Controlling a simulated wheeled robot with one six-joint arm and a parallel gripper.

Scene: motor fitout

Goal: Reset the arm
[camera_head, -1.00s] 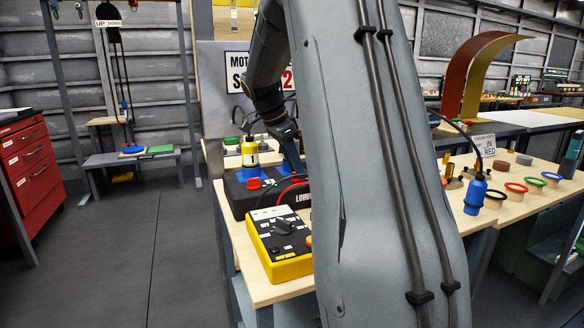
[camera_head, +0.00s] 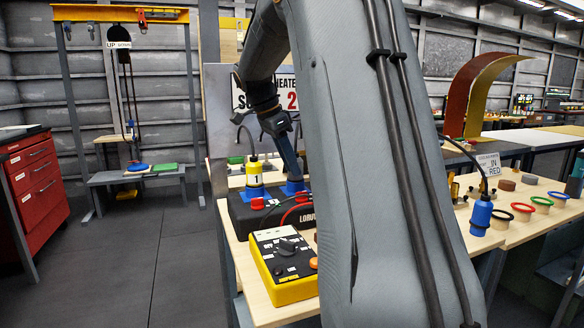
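My arm (camera_head: 385,180) fills the middle of the head view. It bends down at the left to my gripper (camera_head: 288,158), which points down over the black box (camera_head: 240,212) on the bench. The fingers show edge-on as one narrow blue-grey shape, so I cannot tell whether they are open or shut. The tip is at or just above a blue base (camera_head: 293,187); I cannot tell whether they touch. A yellow bottle marked 1 (camera_head: 254,178) stands on another blue base just to the left.
A yellow meter (camera_head: 284,268) sits at the bench's front, close to my arm. A blue bottle (camera_head: 481,216) and several coloured rings (camera_head: 541,200) are on the right bench. A red cabinet (camera_head: 38,190) stands left. Open floor (camera_head: 145,260) lies between cabinet and bench.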

